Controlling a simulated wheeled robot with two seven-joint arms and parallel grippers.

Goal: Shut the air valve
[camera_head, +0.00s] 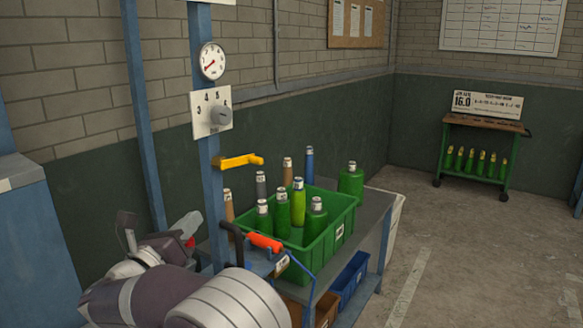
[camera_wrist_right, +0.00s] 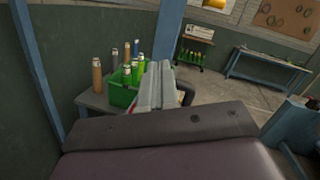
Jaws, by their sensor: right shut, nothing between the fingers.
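A yellow lever handle (camera_head: 240,160), which looks like the air valve, sticks out to the right from a blue post (camera_head: 207,180), lying roughly level. A round pressure gauge (camera_head: 212,61) and a white plate with a numbered grey dial (camera_head: 214,115) sit above it on the post. My right gripper (camera_head: 188,226) is left of the post, lower than the yellow lever and apart from it. Its fingers (camera_wrist_right: 156,85) are shut with nothing between them. My left gripper is not in view.
A green crate (camera_head: 325,237) of several bottles stands on a grey workbench (camera_head: 374,215) right of the post. An orange-handled tool (camera_head: 264,242) is at the near edge. A green cart (camera_head: 478,150) stands by the far wall. The floor at right is open.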

